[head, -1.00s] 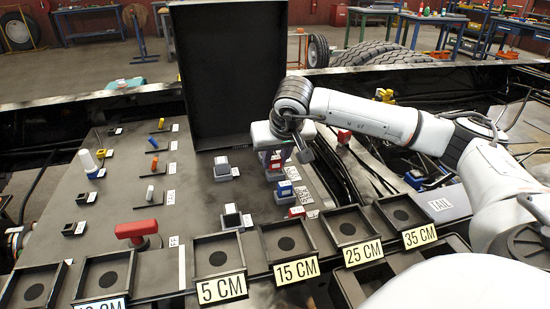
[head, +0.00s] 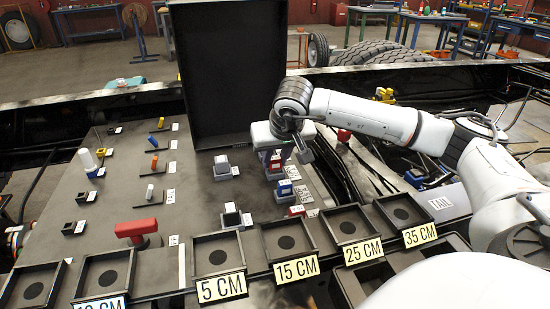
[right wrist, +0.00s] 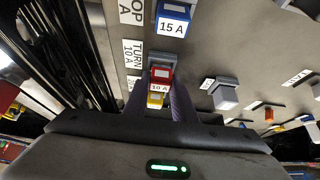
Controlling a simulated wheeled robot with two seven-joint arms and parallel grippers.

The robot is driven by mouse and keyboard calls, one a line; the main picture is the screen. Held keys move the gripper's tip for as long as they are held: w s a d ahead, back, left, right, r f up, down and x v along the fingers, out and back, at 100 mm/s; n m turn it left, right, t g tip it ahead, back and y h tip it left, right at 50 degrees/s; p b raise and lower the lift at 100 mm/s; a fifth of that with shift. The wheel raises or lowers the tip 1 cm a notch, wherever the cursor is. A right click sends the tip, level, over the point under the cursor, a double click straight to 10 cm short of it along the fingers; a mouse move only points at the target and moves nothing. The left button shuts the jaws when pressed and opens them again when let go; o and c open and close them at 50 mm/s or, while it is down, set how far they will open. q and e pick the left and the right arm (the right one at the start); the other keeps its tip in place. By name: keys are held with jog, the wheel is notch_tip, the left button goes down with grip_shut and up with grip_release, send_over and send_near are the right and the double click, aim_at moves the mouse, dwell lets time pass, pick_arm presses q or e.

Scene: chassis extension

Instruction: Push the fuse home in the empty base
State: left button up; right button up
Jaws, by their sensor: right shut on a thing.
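My right gripper (head: 276,160) is over the right-hand row of bases in the head view. In the right wrist view its fingers (right wrist: 160,84) close on a red fuse (right wrist: 162,74) marked 10 A. In the head view the red fuse (head: 275,166) shows only partly between the fingers. A grey base (right wrist: 164,60) lies right at the red fuse, beside a TURN 10 A label (right wrist: 133,62). I cannot tell how deep the fuse sits in it. My left gripper is not in view.
A blue 15 A fuse (right wrist: 172,22) stands close by in the row. A yellow piece (right wrist: 156,100) shows beside the red fuse. A raised black lid (head: 228,70) stands behind. Labelled trays (head: 218,256) line the front. Cables run to the right.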

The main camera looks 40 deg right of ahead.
jog(key=shift+f, duration=0.4)
jog(key=shift+r, duration=0.2)
jog(key=shift+r, duration=0.2)
dwell(0.4)
jog(key=shift+d+p, duration=0.1)
jog(key=shift+p, duration=0.25)
dwell(0.9)
jog(key=shift+f+b, duration=0.4)
jog(key=shift+f, duration=0.05)
jog(key=shift+r, duration=0.2)
jog(key=shift+r+p, duration=0.15)
jog(key=shift+p, duration=0.25)
jog(key=shift+r, duration=0.15)
